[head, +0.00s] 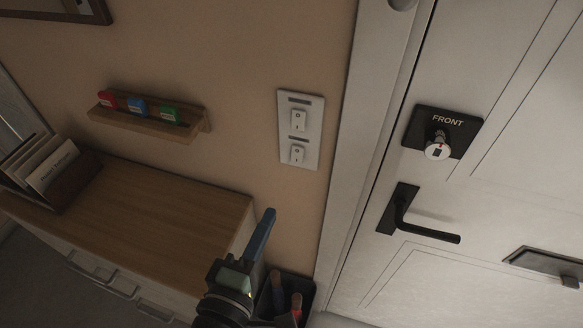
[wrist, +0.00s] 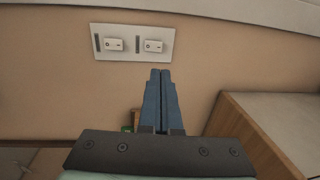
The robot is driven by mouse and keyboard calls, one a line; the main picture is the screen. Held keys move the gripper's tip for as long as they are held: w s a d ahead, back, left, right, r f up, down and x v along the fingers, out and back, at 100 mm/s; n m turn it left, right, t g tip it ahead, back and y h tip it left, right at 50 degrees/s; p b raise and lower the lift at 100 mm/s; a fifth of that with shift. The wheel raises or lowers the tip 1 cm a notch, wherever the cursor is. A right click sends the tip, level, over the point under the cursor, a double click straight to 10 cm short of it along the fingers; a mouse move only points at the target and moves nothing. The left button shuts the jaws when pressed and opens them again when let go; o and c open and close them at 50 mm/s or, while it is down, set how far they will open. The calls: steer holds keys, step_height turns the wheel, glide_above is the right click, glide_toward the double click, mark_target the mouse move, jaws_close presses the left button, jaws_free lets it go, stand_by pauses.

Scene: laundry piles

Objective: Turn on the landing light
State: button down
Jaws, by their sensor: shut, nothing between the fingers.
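A light switch plate (head: 300,130) with two white rocker switches, one above the other, is on the tan wall left of the door. The upper switch (head: 298,119) and the lower switch (head: 297,154) each have a dark label strip above them, too small to read. The plate also shows in the wrist view (wrist: 132,57), with the two switches side by side. My gripper (head: 268,216) is below and left of the plate, apart from it. Its blue fingers are together and empty, and in the wrist view (wrist: 160,75) their tips point toward the plate's lower edge.
A white door (head: 510,190) with a black handle (head: 425,228) and a lock marked FRONT (head: 442,132) is at right. A wood-topped cabinet (head: 150,205) stands at left, below a small shelf (head: 145,121) with coloured tags. A dark bin (head: 264,302) is beside the cabinet.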

steer(key=p, duration=0.3)
glide_toward(296, 162)
steer(key=x, duration=0.5)
steer(key=shift+r, duration=0.3)
steer(key=shift+x, duration=1)
steer(key=shift+f, duration=0.15)
steer(key=shift+f, duration=0.1)
steer(key=shift+b, duration=0.7)
